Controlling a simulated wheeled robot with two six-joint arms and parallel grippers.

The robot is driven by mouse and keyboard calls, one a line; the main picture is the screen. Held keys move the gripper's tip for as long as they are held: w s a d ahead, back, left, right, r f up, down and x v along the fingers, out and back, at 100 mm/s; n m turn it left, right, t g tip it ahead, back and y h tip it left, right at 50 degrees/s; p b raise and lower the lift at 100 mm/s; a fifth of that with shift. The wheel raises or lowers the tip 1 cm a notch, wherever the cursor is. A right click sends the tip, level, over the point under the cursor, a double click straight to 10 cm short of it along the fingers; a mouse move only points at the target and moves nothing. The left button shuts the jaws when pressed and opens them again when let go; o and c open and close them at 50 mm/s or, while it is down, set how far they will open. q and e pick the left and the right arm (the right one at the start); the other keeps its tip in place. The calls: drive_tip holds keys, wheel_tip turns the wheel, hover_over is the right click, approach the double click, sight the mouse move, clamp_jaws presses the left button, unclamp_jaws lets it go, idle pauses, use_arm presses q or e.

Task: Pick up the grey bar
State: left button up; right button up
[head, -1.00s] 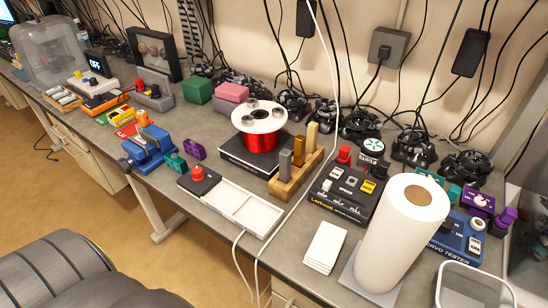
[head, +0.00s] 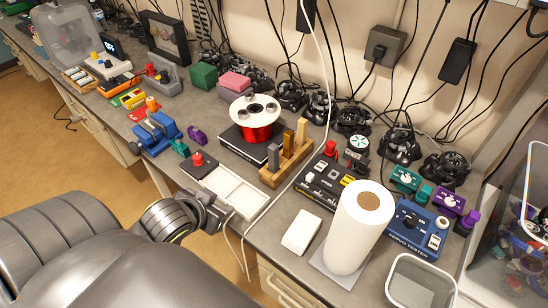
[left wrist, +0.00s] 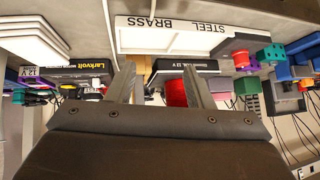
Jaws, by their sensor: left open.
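The grey bar (head: 273,156) stands upright in a wooden holder (head: 286,172), at the left end of a row with a brown bar (head: 288,142) and a pale tan bar (head: 302,131). My left gripper (head: 216,212) is at the bench's front edge beside the white tray (head: 241,194), apart from the grey bar and to its front left. In the left wrist view my left gripper (left wrist: 160,84) has its two fingers spread with nothing between them. A bit of the wooden holder (left wrist: 144,68) shows there; I cannot make out the grey bar. My right gripper is not in view.
The tray's edge reads STEEL and BRASS (left wrist: 180,26) in the wrist view. A black Larkvolt box (head: 330,184), white cards (head: 301,232) and a paper roll (head: 352,235) are to the right. A white cable crosses the bench.

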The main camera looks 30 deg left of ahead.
use_arm(q)
drive_tip(key=w+r+m+t+h, duration=0.1)
drive_tip(key=w+r+t+h, duration=0.25)
drive_tip(key=w+r, duration=0.35)
drive_tip(key=b, duration=0.1)
approach(271, 152)
drive_tip(key=shift+y, duration=0.35)
drive_tip(key=x, duration=0.5)
drive_tip(key=shift+w+d+f, duration=0.2)
drive_tip(key=shift+d, duration=0.1)
drive_tip(key=shift+w+f, duration=0.15)
drive_tip(key=shift+w, duration=0.15)
drive_tip(key=shift+w+f+p, duration=0.15)
drive_tip(key=shift+w+p, duration=0.25)
drive_tip(key=shift+w, duration=0.15)
drive_tip(key=p+x, duration=0.1)
drive_tip(key=x, duration=0.3)
